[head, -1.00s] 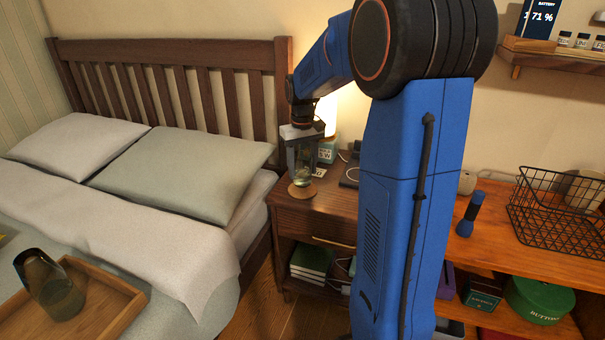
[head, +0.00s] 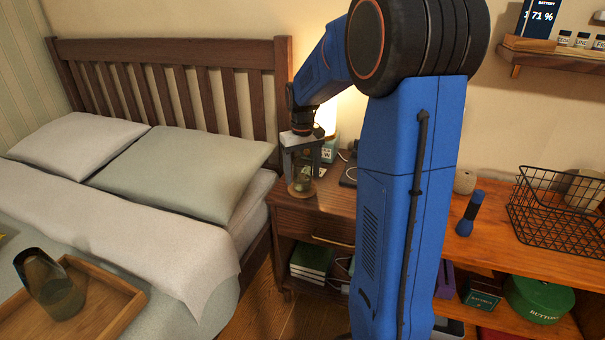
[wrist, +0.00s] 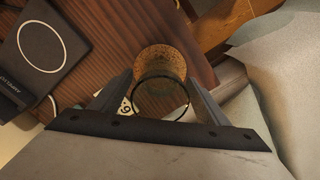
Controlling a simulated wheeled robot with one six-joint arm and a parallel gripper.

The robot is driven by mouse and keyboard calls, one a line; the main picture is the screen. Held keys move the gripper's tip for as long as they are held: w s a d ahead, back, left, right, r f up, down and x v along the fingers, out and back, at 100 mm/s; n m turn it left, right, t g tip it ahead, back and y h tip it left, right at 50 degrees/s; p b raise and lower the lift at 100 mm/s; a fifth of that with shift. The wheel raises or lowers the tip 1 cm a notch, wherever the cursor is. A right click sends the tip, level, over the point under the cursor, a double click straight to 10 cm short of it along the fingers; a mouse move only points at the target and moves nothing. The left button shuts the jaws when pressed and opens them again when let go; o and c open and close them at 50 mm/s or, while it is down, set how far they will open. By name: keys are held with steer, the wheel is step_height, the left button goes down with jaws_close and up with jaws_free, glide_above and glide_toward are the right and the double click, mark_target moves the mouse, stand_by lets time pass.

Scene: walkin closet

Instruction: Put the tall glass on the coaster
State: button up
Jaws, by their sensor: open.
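The tall glass (head: 304,184) is clear and upright on the nightstand, and in the wrist view its round rim (wrist: 160,114) faces me. The cork coaster (head: 292,193) lies under it, and the glass appears to rest on it; in the wrist view the coaster (wrist: 160,52) shows beyond the rim. My gripper (head: 303,172) points down over the glass with one finger on each side. The jaws (wrist: 161,84) are open around the glass. Its exact contact with the coaster is hard to see.
The nightstand (head: 325,208) also holds a charging pad (head: 349,182), a small box (head: 328,150) and a lit lamp close behind my gripper. The bed (head: 200,235) is at left, with a dark vase (head: 50,284) on a wooden tray (head: 118,325). A wire basket (head: 555,225) stands at right.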

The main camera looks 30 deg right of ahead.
step_height(320, 180, up, 11)
steer(key=s+a+r+t, duration=0.1)
steer(key=s+a+r, duration=0.2)
steer(key=s+a, duration=0.35)
steer(key=s+a+f+t, duration=0.2)
steer(key=s+a+f, duration=0.2)
steer(key=s, duration=0.8)
steer(key=s+a+f+n+t, duration=0.1)
steer(key=s+a+f, duration=0.4)
steer(key=s, duration=0.6)
steer(key=shift+s+a+t, duration=0.15)
steer(key=shift+s+t, duration=0.2)
steer(key=shift+t, duration=0.05)
